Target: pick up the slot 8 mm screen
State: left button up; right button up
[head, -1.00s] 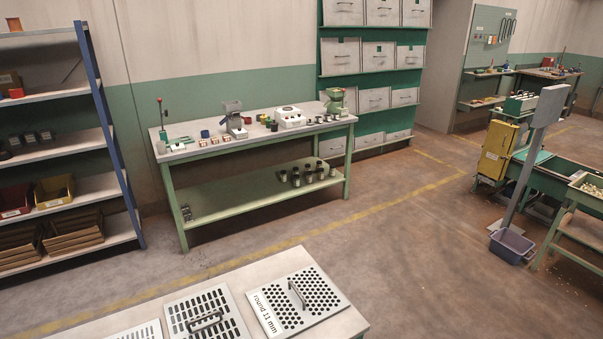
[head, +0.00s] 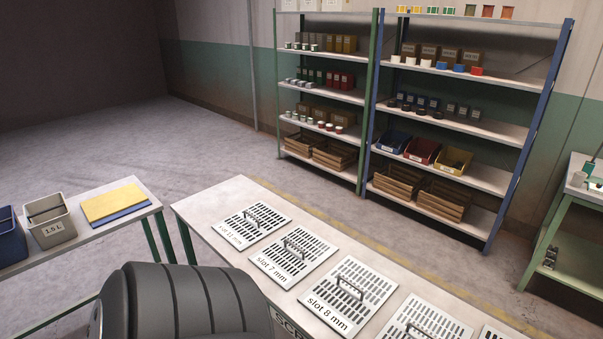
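The slot 8 mm screen (head: 343,302) is a pale flat plate with rows of slots, a dark bar handle and a printed label. It lies flat on the light-topped table (head: 222,199) in the lower middle of the head view. The slot 7 mm screen (head: 277,268) lies to its left, and another slotted screen (head: 421,328) to its right, partly cut off. A dark ribbed arm part of mine fills the lower left. Neither gripper shows, so nothing is seen touching the screen.
Another slotted screen (head: 252,225), its label hard to read, lies at the table's far left. A side table holds a grey 1.5 L bin (head: 50,226), a blue bin (head: 10,243) and a yellow board (head: 113,202). Loaded shelves (head: 488,178) stand behind. Open floor lies at left.

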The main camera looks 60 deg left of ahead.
aim_at(349, 295)
jog(key=u, duration=1.5)
jog(key=l+u, duration=0.1)
jog(key=l, duration=0.35)
jog(key=k+l, duration=0.15)
jog(key=l, duration=0.3)
jog(key=i+u, duration=0.05)
